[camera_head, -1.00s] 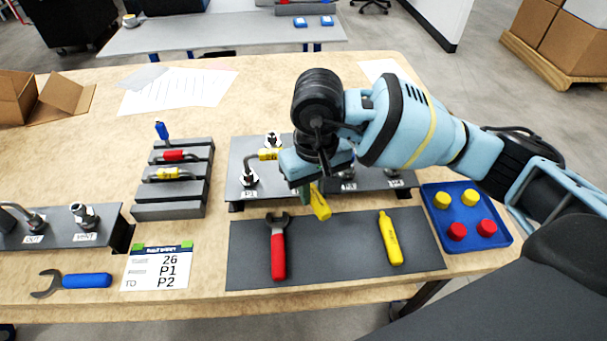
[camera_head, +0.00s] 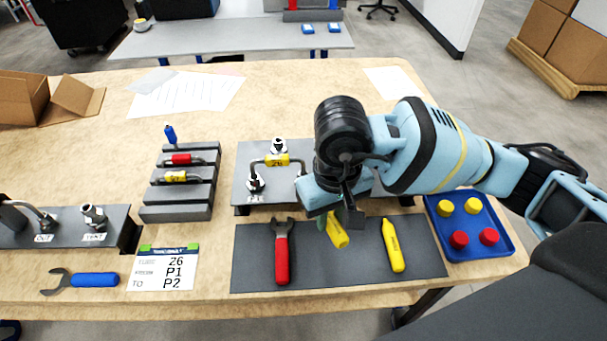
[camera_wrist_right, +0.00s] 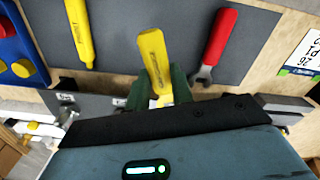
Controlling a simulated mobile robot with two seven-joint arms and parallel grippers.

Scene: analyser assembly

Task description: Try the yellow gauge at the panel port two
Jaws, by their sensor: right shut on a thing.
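The yellow gauge (camera_head: 337,232) is in my right gripper (camera_head: 338,215), which is shut on it. Its yellow handle points down toward the mat in the head view. In the wrist view the yellow gauge (camera_wrist_right: 155,55) stands out from between the green fingers of the right gripper (camera_wrist_right: 160,92), and its far end is hidden there. The grey port panel (camera_head: 245,160) stands behind, with the P1 fitting (camera_head: 255,183) showing. A bent tube with a yellow 26 tag (camera_head: 277,160) runs from P1 behind my gripper. Port two is hidden by my gripper and wrist. My left gripper is out of view.
On the dark mat (camera_head: 255,255) lie a red wrench (camera_head: 282,255) and a second yellow tool (camera_head: 393,245). A blue tray (camera_head: 483,250) of caps stands right. A tube rack (camera_head: 175,213), a card (camera_head: 163,270) and a blue wrench (camera_head: 93,280) are left.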

